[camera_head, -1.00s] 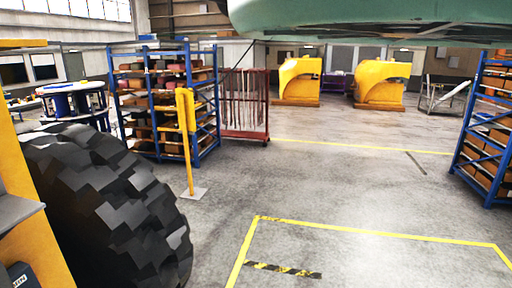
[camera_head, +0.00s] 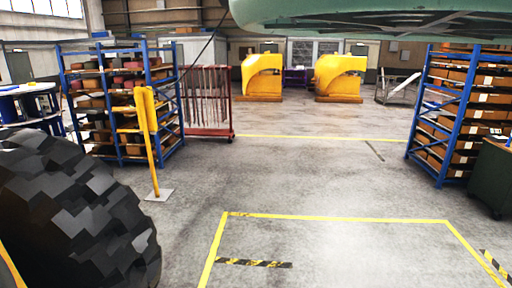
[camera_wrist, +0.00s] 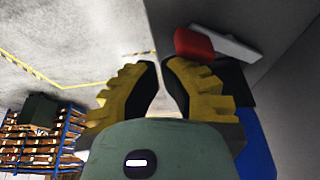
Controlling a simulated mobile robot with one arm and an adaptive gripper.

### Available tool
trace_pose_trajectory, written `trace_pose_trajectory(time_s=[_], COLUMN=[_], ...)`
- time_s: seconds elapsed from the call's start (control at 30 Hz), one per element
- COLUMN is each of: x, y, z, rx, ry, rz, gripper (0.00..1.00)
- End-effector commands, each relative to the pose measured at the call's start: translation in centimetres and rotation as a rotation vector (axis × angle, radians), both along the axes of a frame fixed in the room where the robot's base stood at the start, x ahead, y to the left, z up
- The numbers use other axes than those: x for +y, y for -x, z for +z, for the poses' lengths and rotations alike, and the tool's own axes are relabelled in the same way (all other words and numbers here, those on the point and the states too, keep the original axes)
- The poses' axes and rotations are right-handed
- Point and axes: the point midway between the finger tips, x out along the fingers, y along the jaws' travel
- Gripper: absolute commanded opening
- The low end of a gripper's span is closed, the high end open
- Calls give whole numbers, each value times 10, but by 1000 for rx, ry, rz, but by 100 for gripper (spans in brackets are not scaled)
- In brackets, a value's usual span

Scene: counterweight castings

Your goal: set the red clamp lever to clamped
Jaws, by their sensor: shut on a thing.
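In the wrist view, a red block (camera_wrist: 193,43), which looks like the grip of the red clamp lever, shows at the fingertips, nearer the right finger. A pale flat bar (camera_wrist: 228,43) lies just behind and to the right of it. My gripper (camera_wrist: 159,66) has yellow ridged fingers with dark inner pads, drawn close together with a narrow gap. It is shut on the lever, though the contact itself is hard to see. The lever's pivot and its marked positions are not visible. The lever does not show in the head view.
A big black tyre (camera_head: 75,215) stands close at left. A yellow post (camera_head: 150,140) rises beyond it. Blue racks stand at left (camera_head: 120,158) and right (camera_head: 447,160). Yellow castings (camera_head: 262,76) stand at the back. The taped floor in the middle is clear.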

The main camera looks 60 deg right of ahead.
Motion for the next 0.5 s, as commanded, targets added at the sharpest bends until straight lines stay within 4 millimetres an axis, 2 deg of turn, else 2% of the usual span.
trace_pose_trajectory(time_s=[0.5], x=[9], y=[4], z=[-1], rx=[2], ry=[-1], rz=[4], gripper=[0])
